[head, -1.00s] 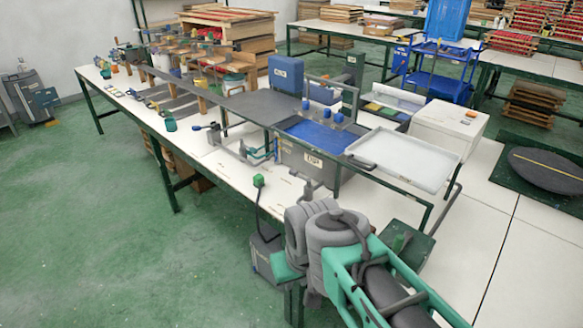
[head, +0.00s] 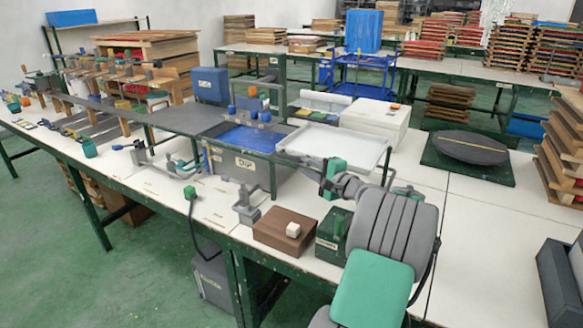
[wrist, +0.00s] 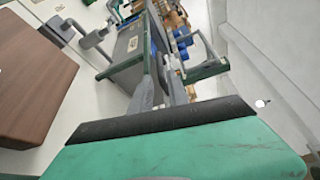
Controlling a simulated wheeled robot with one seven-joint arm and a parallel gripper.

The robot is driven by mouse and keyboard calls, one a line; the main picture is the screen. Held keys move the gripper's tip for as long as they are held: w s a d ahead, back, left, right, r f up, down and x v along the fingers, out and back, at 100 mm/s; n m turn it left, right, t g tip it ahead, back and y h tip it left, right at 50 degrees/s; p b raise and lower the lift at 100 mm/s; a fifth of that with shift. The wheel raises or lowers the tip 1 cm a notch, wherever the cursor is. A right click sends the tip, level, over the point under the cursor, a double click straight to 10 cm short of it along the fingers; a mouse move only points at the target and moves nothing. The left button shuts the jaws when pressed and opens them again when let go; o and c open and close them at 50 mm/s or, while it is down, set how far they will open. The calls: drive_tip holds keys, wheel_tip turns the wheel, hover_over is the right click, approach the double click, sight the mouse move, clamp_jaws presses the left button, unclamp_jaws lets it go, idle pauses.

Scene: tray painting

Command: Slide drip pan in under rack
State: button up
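A shallow white tray (head: 345,144), which looks like the drip pan, sits right of the blue-filled tank marked DIP (head: 240,164). A green rail frame (head: 387,165) shows at its right corner; I cannot tell for sure which part is the rack. My gripper (head: 284,155) points left near the tray's front left corner, and I cannot tell whether it touches. In the wrist view my gripper's two grey fingers (wrist: 160,72) look a little apart, with nothing seen held, and the tank is beyond them. My arm hides part of the tray's front edge.
A brown block (head: 283,232) with a small white cube and a dark green box (head: 333,235) stand on the table's front edge. A white box (head: 375,122) is behind the tray. A dark round disc (head: 470,147) lies on a green mat.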

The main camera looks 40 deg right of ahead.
sight(291, 159)
drive_tip(key=w, duration=0.7)
drive_tip(key=shift+w+f, duration=0.2)
drive_tip(key=shift+w, duration=0.15)
drive_tip(key=shift+c, duration=0.4)
clamp_jaws()
drive_tip(key=shift+f, duration=0.1)
idle(0.4)
